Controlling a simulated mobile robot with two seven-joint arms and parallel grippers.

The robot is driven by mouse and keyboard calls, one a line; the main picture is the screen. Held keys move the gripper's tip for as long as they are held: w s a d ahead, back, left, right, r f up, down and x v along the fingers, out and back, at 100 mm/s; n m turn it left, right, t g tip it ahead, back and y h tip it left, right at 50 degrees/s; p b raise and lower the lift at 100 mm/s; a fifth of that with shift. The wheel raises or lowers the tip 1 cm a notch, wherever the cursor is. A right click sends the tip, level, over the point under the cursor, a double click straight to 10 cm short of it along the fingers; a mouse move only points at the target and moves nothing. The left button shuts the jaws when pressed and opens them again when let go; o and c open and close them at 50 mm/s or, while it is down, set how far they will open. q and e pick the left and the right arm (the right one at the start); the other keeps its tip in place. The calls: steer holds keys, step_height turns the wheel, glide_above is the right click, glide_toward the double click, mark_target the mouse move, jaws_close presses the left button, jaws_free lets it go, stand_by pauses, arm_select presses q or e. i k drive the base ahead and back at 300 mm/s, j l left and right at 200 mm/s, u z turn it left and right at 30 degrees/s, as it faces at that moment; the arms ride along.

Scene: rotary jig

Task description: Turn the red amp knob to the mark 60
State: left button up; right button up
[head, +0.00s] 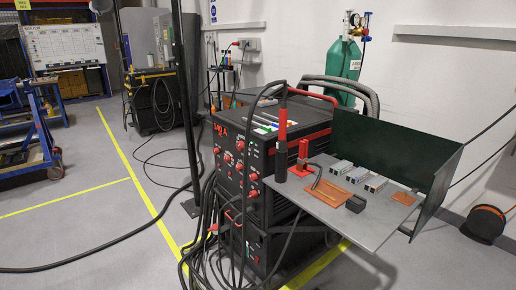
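A black welding machine (228,181) stands in the middle of the head view, its front panel facing left and toward me. Several small red knobs (240,146) sit on the panel, with tiny pale markings around them. The markings are too small to read, so I cannot tell which knob is the amp knob, where it points or where the mark 60 is. Red lettering (221,130) glows at the panel's upper left, perhaps ending in an A. Neither of my grippers is in view, and nothing touches the knobs.
Dark cables (205,235) hang and coil in front of the machine's lower part. A grey metal table (345,222) with a dark upright screen (385,150) adjoins it on the right. A black post (186,100) stands left of the panel. Grey floor (95,235) is mostly open at left.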

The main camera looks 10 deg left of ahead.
mark_target(240, 145)
steer(key=i+j+z, duration=0.15)
steer(key=j+z, duration=0.25)
steer(key=i+j+z, duration=0.1)
steer(key=z, duration=0.25)
steer(key=i+j+z, duration=0.15)
steer(key=j, duration=0.3)
steer(key=j+z, duration=0.15)
steer(key=j, duration=0.3)
steer(key=j+z, duration=0.3)
steer(key=j, duration=3.2)
steer(key=i, duration=0.1)
